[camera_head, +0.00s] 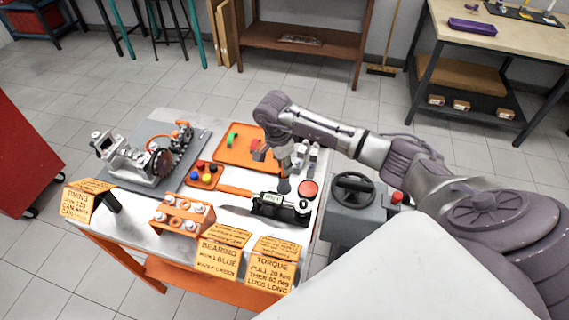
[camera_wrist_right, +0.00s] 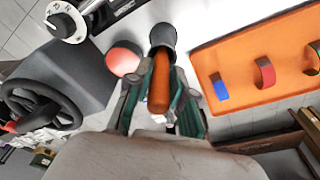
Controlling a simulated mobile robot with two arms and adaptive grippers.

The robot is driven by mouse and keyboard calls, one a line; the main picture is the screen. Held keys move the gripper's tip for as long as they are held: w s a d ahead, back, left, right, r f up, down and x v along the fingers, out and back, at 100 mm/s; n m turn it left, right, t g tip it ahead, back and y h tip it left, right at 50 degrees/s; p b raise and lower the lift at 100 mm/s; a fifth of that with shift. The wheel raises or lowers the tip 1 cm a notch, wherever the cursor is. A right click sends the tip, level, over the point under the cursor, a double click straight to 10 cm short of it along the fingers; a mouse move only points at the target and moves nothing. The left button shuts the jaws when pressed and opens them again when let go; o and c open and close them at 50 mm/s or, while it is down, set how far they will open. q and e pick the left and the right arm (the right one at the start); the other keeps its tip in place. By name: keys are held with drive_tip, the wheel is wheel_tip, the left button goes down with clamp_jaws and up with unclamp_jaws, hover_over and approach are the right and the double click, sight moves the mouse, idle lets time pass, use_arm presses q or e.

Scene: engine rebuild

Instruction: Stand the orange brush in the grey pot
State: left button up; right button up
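The orange brush (camera_wrist_right: 160,85) is between the fingers of my right gripper (camera_wrist_right: 164,72) in the right wrist view, its handle end toward the camera. The fingers lie close on both sides of the handle. The dark grey pot (camera_wrist_right: 162,36) is straight beyond the brush, and the brush's far end meets the pot's mouth. How deep it sits is hidden. In the head view my right gripper (camera_head: 285,166) points down just above the pot (camera_head: 284,186), which stands on the workbench. The brush is hardly visible there. My left gripper is out of view.
A red disc (camera_head: 308,189) and a black labelled device (camera_head: 279,206) stand close to the pot. An orange tray (camera_head: 235,151) with coloured pieces lies behind. A handwheel (camera_head: 353,188) is to the right, an engine assembly (camera_head: 150,160) to the left.

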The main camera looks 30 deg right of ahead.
drive_tip(key=shift+o, duration=1.2)
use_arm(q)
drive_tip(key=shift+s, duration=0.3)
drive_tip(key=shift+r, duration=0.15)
use_arm(e)
drive_tip(key=shift+r, duration=0.2)
use_arm(q)
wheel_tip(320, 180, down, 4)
drive_tip(key=b, duration=0.3)
drive_tip(key=shift+b, duration=0.35)
use_arm(e)
drive_tip(key=r, duration=0.4)
drive_tip(key=a+r, duration=0.1)
drive_tip(key=r, duration=0.7)
drive_tip(key=shift+w+a, duration=0.1)
drive_tip(key=shift+a, duration=0.25)
drive_tip(key=shift+f, duration=0.1)
